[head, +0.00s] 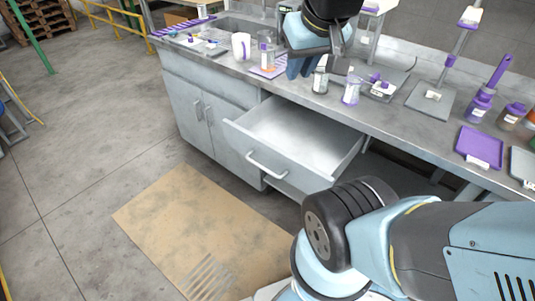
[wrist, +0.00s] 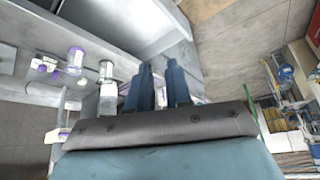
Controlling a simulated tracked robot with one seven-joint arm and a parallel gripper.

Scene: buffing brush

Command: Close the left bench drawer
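The left bench drawer (head: 300,134) is pulled well out from under the worktop. Its grey front panel and bar handle (head: 267,165) face the lower left, and its inside looks empty. My gripper (head: 300,68) is above the bench top, behind the drawer and apart from it. In the wrist view, the two blue fingers of my gripper (wrist: 160,70) show a narrow gap with nothing held between them. A pale grey panel at the top of the wrist view may be the drawer (wrist: 130,25).
The bench top (head: 385,113) carries bottles, a white mug (head: 241,46) and purple trays (head: 480,146). Closed cabinet doors (head: 200,113) stand left of the drawer. A brown mat (head: 190,220) lies on the floor in front. Open floor extends left.

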